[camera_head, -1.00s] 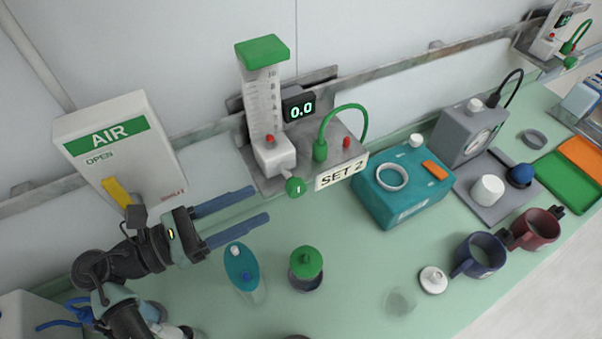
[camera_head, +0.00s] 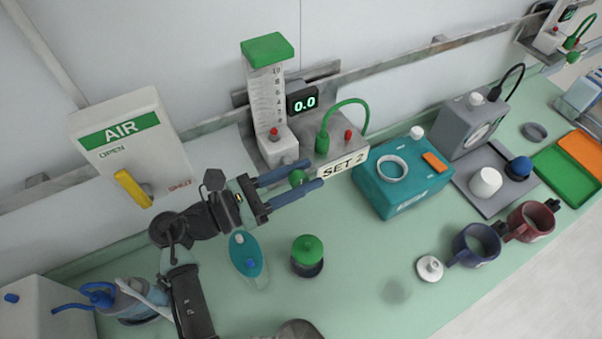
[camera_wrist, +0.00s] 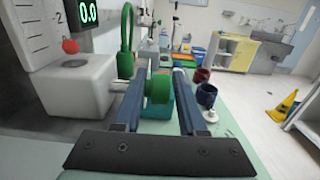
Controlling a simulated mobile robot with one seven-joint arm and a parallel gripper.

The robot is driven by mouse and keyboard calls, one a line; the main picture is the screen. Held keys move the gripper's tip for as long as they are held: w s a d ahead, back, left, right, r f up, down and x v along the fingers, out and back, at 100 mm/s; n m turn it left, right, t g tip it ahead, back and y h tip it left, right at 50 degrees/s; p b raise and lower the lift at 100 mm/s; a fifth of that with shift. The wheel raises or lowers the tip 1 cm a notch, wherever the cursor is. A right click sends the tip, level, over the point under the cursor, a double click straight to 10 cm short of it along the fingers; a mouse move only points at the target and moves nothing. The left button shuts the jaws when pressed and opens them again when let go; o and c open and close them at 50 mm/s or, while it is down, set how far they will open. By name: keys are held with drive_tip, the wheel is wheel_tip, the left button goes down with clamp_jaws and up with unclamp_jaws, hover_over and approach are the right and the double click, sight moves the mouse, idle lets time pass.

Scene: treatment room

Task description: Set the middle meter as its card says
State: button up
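The middle meter (camera_head: 267,100) is a clear graduated tube with a green cap on a white block, mounted on the wall rail. Its display (camera_head: 303,102) reads 0.0 and its card (camera_head: 343,162) reads SET 2. Its round green knob (camera_head: 298,177) sticks out at the front of the block. My gripper (camera_head: 302,178) is open, with its two blue fingers on either side of the knob. In the wrist view the green knob (camera_wrist: 158,88) shows between the fingers, with a gap visible; whether either finger touches it I cannot tell.
An AIR box (camera_head: 120,140) with a yellow lever is at left. A teal box (camera_head: 400,190) stands right of the card. Mugs (camera_head: 474,246) are at right.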

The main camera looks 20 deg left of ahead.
clamp_jaws()
drive_tip(key=shift+f+t+h+b, duration=0.3)
drive_tip(key=shift+t+h+b, duration=0.15)
drive_tip(key=shift+b, duration=0.3)
drive_tip(key=shift+d+t+h+b, duration=0.1)
drive_tip(key=shift+t+h+b, duration=0.35)
drive_tip(key=shift+h+b, duration=0.1)
drive_tip(key=shift+r, duration=0.25)
drive_tip(key=shift+o, duration=1.6)
unclamp_jaws()
drive_tip(key=shift+s+r, duration=0.1)
